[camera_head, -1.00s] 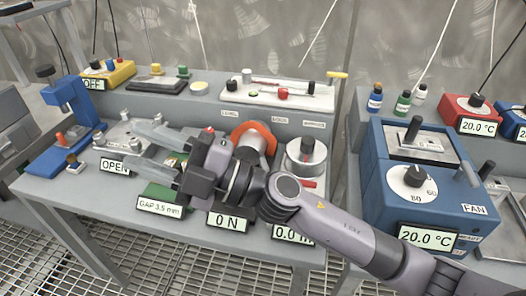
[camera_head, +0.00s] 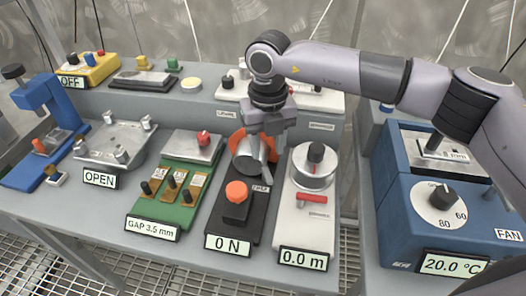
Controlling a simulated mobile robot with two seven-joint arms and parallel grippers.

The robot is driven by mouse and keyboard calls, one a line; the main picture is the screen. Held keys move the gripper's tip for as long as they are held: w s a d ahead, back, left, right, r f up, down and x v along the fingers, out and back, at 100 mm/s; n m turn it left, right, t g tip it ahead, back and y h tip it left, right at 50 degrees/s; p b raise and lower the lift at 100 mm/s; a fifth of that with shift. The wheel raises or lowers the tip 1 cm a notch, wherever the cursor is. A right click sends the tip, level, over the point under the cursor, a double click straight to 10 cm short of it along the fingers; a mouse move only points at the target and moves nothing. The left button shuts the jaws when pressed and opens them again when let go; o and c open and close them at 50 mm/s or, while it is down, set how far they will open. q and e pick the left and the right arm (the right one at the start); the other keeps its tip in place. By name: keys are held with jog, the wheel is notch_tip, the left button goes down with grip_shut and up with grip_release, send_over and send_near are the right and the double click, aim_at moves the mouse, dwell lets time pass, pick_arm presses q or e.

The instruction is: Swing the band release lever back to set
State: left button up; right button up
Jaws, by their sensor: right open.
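The black unit with the "0 N" display (camera_head: 228,245) stands near the middle of the grey bench. It has an orange knob (camera_head: 237,191) at the front and a large orange ring-shaped part (camera_head: 237,138) at the back. My right gripper (camera_head: 262,158) points down over the back of this unit, with its fingers open beside the orange part. The gripper hides part of the mechanism, so I cannot tell which piece is the band release lever, or whether the fingers touch it. A small label by the gripper is too small to read. My left gripper is not in view.
The white "0.0 m" unit with a metal drum (camera_head: 314,168) and red handle (camera_head: 312,198) stands close on the right. The green "GAP 3.5 mm" unit (camera_head: 178,205) is on the left. A blue "FAN" box (camera_head: 400,215) stands farther right.

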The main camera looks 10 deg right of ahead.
aim_at(267, 173)
jog(key=shift+w+d, duration=0.1)
jog(key=shift+s+f+p, duration=0.2)
jog(key=shift+f+p, duration=0.35)
jog(key=shift+f, duration=2.8)
grip_shut()
